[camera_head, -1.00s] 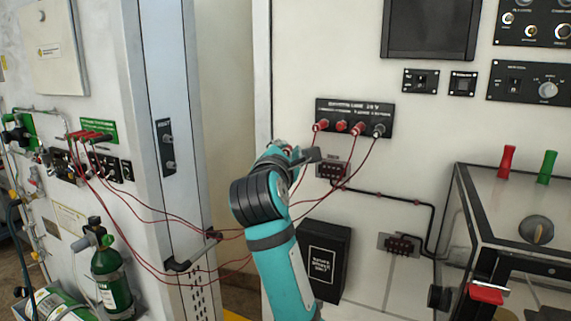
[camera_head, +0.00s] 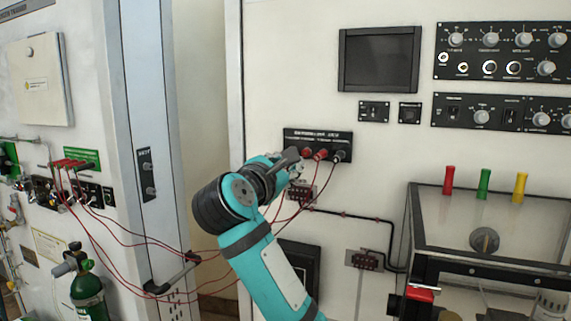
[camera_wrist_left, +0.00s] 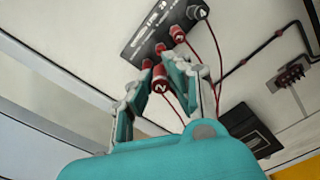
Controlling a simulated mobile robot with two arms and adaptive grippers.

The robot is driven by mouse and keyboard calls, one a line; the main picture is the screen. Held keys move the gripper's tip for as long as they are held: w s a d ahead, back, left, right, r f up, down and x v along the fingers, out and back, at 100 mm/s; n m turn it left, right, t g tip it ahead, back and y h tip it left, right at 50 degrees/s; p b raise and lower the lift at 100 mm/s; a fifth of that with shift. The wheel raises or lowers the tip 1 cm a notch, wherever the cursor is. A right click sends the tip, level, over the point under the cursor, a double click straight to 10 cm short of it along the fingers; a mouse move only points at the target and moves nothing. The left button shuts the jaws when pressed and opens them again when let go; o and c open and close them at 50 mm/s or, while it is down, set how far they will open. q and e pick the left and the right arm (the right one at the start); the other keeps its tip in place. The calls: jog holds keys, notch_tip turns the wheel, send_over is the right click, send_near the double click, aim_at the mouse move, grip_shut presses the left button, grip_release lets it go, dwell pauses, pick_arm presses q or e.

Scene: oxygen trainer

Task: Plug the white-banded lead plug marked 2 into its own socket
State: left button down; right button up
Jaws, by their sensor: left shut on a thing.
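My left gripper (camera_head: 290,158) is at the left part of the black socket panel (camera_head: 318,135) and covers its leftmost position. In the left wrist view the gripper (camera_wrist_left: 160,88) is shut on a red lead plug marked 2 (camera_wrist_left: 158,84) with a white band. Its red lead trails down behind the fingers. The black panel (camera_wrist_left: 143,42) is just beyond the fingertips. Red plugs (camera_wrist_left: 177,34) and a black plug (camera_wrist_left: 196,12) show on it. Whether the held plug touches a socket cannot be told. My right gripper is not in view.
Several red leads hang across the gap to the left cabinet, which has red plugs (camera_head: 75,163). A lower terminal block (camera_head: 300,192) is close under the gripper. A glass-sided box (camera_head: 480,230) with coloured posts stands at the right.

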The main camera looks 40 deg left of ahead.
pick_arm(q)
jog(key=p+x, duration=0.1)
jog(key=x, duration=0.3)
jog(key=shift+w, duration=0.1)
jog(key=shift+w+a, duration=0.2)
jog(key=shift+w, duration=0.45)
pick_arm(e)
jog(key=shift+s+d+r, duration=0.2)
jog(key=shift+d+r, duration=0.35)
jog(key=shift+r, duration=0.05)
pick_arm(q)
jog(key=shift+p, duration=0.35)
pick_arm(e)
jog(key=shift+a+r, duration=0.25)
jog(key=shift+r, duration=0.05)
pick_arm(q)
jog(key=shift+p, duration=0.6)
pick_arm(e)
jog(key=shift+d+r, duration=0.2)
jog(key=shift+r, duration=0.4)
pick_arm(q)
jog(key=shift+p+x, duration=0.4)
jog(key=shift+x, duration=0.8)
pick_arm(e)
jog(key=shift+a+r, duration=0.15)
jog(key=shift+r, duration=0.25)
pick_arm(q)
jog(key=c, duration=1.2)
grip_release()
jog(key=shift+w, duration=0.1)
